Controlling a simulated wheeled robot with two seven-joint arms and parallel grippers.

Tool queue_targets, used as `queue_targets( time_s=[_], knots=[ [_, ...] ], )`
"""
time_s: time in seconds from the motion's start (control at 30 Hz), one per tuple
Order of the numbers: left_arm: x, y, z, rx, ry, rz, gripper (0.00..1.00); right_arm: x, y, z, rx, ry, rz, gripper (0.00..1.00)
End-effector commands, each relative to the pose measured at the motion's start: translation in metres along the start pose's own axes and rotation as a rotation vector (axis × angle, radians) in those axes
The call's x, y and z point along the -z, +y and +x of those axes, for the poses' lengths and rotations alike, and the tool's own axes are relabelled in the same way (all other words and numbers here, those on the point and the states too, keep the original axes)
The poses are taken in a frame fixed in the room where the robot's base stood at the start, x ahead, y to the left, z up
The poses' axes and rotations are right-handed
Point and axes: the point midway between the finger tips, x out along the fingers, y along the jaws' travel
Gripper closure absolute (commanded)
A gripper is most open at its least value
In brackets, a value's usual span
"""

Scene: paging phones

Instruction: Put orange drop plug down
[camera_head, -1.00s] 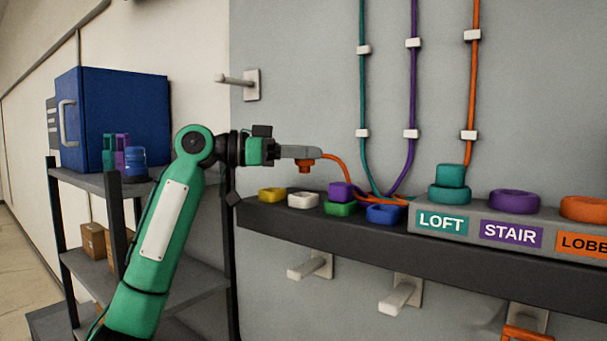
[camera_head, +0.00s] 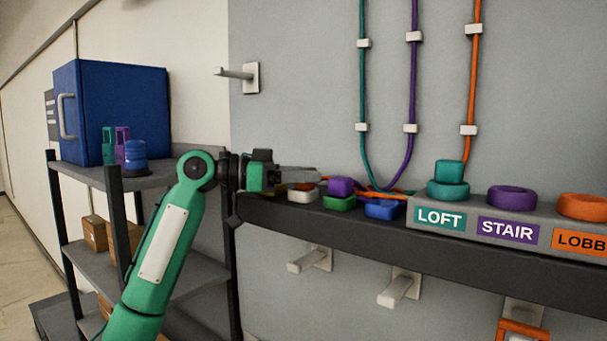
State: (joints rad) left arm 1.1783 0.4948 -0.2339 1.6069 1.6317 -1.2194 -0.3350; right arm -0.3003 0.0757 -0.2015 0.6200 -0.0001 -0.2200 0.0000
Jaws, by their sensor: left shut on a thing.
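My left gripper (camera_head: 298,176) is shut on the orange drop plug, low over the white ring (camera_head: 302,196) at the left of the dark ledge. The plug is mostly hidden by the jaws, so I cannot tell whether it touches the ring. Its orange cord runs right along the ledge, behind the purple plug (camera_head: 340,187). The purple plug sits on the green ring (camera_head: 339,203). The blue ring (camera_head: 383,210) is empty. The teal plug (camera_head: 449,172) sits on the teal ring (camera_head: 448,191) above the LOFT label. My right gripper is not in view.
The grey block (camera_head: 475,220) carries an empty purple ring (camera_head: 512,197) at STAIR and an empty orange ring (camera_head: 583,207). Cords hang down the wall above. White pegs (camera_head: 400,290) jut out below the ledge. A shelf rack with a blue cabinet (camera_head: 115,110) stands left.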

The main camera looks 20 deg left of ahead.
Motion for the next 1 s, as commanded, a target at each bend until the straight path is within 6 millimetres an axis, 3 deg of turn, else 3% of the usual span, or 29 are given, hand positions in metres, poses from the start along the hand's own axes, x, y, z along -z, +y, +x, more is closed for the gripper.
queue_targets(
  time_s=[0.03, 0.07, 0.13, 0.17, 0.53, 0.67, 1.0],
  knots=[
    [-0.003, 0.000, 0.000, 0.000, 0.000, 0.000, 0.91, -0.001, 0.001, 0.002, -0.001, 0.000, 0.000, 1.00],
    [-0.001, 0.000, 0.000, 0.000, 0.000, 0.000, 0.62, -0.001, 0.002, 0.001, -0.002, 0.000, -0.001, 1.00],
    [-0.001, 0.000, 0.000, 0.000, 0.000, 0.000, 0.48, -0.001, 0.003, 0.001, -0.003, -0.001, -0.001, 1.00],
    [-0.001, 0.000, 0.000, 0.000, 0.000, 0.000, 0.46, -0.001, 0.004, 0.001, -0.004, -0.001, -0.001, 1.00],
    [0.006, 0.000, 0.000, 0.000, 0.000, 0.001, 0.46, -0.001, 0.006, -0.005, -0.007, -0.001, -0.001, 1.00],
    [-0.001, -0.001, -0.020, 0.003, 0.002, 0.002, 0.46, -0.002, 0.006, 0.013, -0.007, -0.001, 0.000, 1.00],
    [-0.001, -0.001, -0.093, 0.003, 0.001, 0.001, 0.46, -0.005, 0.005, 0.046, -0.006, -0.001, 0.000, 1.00]
  ],
)
